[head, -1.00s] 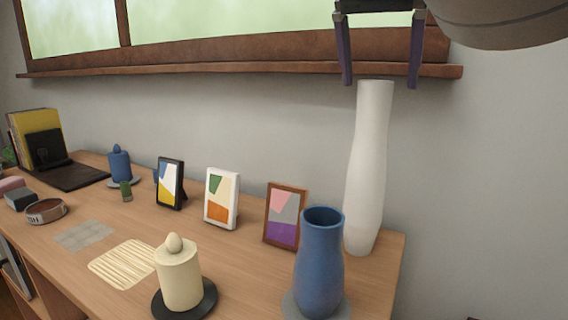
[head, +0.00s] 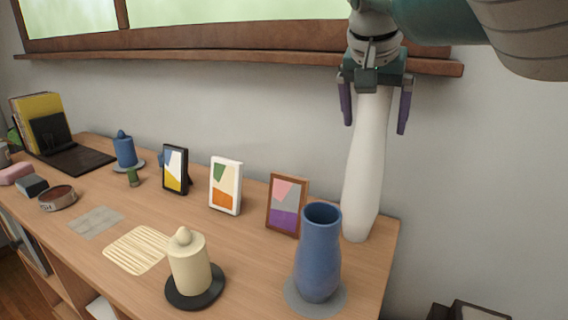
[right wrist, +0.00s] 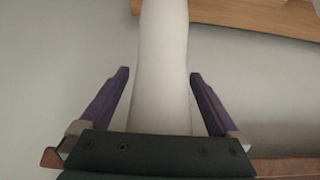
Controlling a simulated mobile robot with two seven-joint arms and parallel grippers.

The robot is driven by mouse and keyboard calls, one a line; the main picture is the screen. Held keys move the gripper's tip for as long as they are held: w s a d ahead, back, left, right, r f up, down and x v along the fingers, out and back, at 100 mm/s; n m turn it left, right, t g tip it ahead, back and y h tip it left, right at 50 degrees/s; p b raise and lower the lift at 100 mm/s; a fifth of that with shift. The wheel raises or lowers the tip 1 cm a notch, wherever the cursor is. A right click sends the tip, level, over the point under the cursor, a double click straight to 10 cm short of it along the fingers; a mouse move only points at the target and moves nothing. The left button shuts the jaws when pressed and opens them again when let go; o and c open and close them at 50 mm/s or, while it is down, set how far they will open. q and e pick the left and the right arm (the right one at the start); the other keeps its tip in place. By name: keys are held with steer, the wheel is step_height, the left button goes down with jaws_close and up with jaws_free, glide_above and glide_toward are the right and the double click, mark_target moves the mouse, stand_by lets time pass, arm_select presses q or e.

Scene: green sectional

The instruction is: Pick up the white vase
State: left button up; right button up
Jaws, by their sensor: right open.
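The tall white vase (head: 366,165) stands upright at the right back corner of the wooden desk, near the wall. My right gripper (head: 375,124) is open, with its two purple fingers on either side of the vase's upper part. In the right wrist view the vase (right wrist: 162,75) runs between the open fingers of the gripper (right wrist: 160,73), with a gap on each side. The vase's top is hidden behind the gripper in the head view. My left gripper is not in view.
A blue vase (head: 318,255) on a grey round mat stands just in front of the white vase. A brown picture frame (head: 286,205) is to its left. A cream candle (head: 189,265) stands further left. The window ledge (head: 250,57) runs behind the gripper.

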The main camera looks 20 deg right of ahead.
jaws_close()
stand_by(0.8)
steer(key=shift+r, duration=0.15)
